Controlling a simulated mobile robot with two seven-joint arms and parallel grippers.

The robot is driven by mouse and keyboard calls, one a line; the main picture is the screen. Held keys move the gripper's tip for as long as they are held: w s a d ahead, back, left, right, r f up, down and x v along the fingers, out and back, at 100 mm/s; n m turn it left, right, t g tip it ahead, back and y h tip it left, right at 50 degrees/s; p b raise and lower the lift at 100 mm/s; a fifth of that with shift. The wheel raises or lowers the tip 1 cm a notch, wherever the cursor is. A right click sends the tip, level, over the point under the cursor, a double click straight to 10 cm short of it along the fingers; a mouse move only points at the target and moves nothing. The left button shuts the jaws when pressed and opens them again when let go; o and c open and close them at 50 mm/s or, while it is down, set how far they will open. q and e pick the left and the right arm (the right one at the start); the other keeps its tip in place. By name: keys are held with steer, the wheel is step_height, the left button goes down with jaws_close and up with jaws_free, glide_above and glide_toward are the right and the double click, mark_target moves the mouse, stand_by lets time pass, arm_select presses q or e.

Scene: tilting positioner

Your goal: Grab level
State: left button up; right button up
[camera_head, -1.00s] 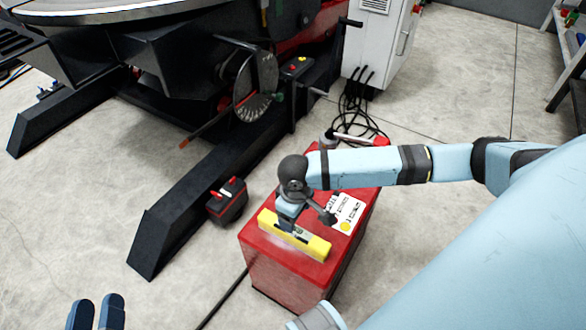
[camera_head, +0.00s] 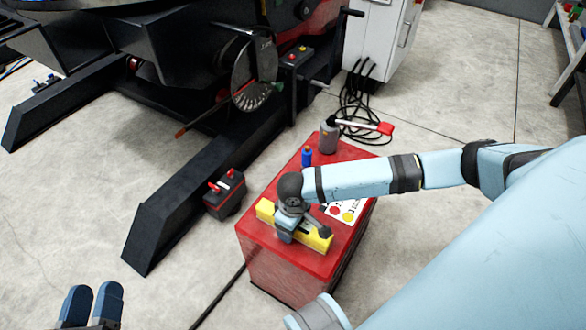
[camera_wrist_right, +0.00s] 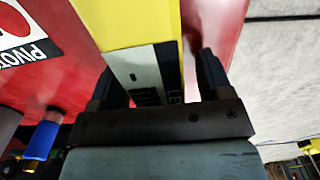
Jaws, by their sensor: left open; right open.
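The yellow level (camera_head: 265,209) lies on top of the red box (camera_head: 325,160), near its front edge. It also shows in the right wrist view (camera_wrist_right: 130,22), with a pale label on its side. My right gripper (camera_head: 286,232) is at the middle of the level. In the right wrist view my right gripper (camera_wrist_right: 160,72) is open, with one dark finger on each side of the level; whether they touch it is unclear. My left gripper (camera_head: 91,300) is open and empty at the bottom left of the head view, over the floor and away from the box.
A blue cylinder (camera_head: 307,156) and a grey can with a red-tipped handle (camera_head: 328,138) stand at the box's back. A printed card (camera_head: 346,210) lies beside the level. The black positioner frame (camera_head: 185,200) and a small black-red box (camera_head: 225,194) are to the left.

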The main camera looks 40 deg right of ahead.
steer(key=shift+c, duration=0.4)
steer(key=c, duration=1.1)
steer(key=shift+c, duration=0.7)
steer(key=shift+r, duration=0.15)
